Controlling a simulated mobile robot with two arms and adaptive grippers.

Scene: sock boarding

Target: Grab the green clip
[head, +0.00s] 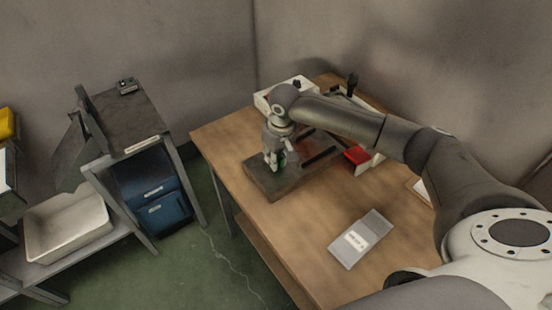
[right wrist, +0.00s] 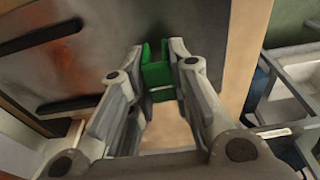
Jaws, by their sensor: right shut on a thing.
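The green clip (right wrist: 157,72) sits between the fingertips of my right gripper (right wrist: 158,78) in the right wrist view, at the edge of a dark grey board. The fingers are shut on it from both sides. In the head view my right gripper (head: 279,160) points down over the near left part of the dark board (head: 262,183), and only a sliver of green shows between its fingers. The board lies on the wooden table (head: 300,235). My left gripper is not in view.
A grey packet with a white label (head: 361,239) lies on the table's near part. A red block (head: 357,155) and a white box (head: 268,100) are near the board. A metal rack with a white bin (head: 66,226) and blue drawers (head: 152,189) stands left. The table front is mostly clear.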

